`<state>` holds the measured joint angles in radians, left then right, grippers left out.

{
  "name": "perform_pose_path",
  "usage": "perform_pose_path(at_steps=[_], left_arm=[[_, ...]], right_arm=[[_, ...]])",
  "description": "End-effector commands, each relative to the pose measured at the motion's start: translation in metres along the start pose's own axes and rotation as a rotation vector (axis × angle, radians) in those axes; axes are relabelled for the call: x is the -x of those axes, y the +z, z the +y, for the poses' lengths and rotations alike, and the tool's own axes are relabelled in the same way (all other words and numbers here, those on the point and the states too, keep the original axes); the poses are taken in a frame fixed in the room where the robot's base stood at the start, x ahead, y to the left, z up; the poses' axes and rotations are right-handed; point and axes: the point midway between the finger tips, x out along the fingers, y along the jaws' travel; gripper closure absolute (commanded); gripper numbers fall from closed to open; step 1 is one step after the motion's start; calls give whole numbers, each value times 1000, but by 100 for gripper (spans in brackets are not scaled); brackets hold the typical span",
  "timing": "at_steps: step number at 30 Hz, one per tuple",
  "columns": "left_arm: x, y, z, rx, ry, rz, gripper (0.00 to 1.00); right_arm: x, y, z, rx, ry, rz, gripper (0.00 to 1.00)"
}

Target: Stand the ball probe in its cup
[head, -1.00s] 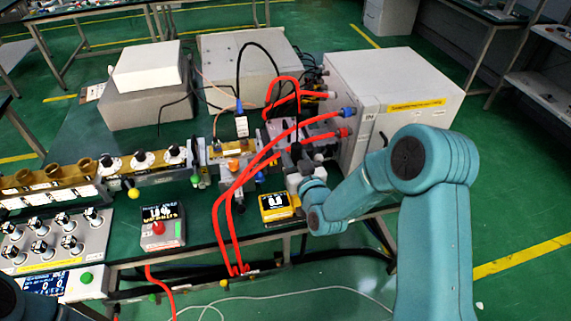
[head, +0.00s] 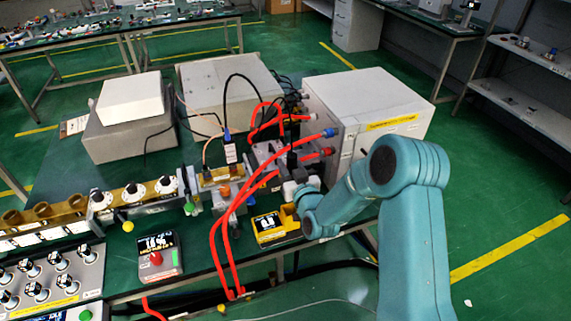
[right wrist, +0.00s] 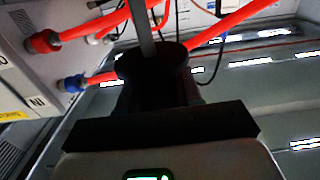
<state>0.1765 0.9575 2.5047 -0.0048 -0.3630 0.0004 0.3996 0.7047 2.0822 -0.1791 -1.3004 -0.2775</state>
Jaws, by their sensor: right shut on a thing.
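My right gripper (head: 292,178) is over the bench between the yellow meter and the large grey cabinet. In the right wrist view it is shut on a black flanged handle (right wrist: 155,78) with a grey rod (right wrist: 146,32) rising from it. This looks like the ball probe; its ball end is not visible. In the head view the held part shows only as a small dark upright shape (head: 292,160) above the jaws. I cannot make out the cup; the arm and red cables crowd that area. My left gripper is out of view.
The yellow meter (head: 268,227) stands just left of my right gripper. Red cables (head: 214,250) loop over the bench to the grey cabinet (head: 350,110). A dark box with a red button (head: 156,258) and knob panels stand further left.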

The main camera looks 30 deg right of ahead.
Motion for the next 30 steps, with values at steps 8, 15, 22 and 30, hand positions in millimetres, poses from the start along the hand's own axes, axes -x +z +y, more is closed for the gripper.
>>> perform_pose_path(at_steps=[8,15,22,30], left_arm=[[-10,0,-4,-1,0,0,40],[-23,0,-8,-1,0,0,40],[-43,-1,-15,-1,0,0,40],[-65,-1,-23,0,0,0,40]], right_arm=[[0,27,-4,0,-3,-1,99],[0,50,-6,0,-3,0,99],[0,67,-6,0,-4,1,99],[0,87,-6,0,-4,0,99]])
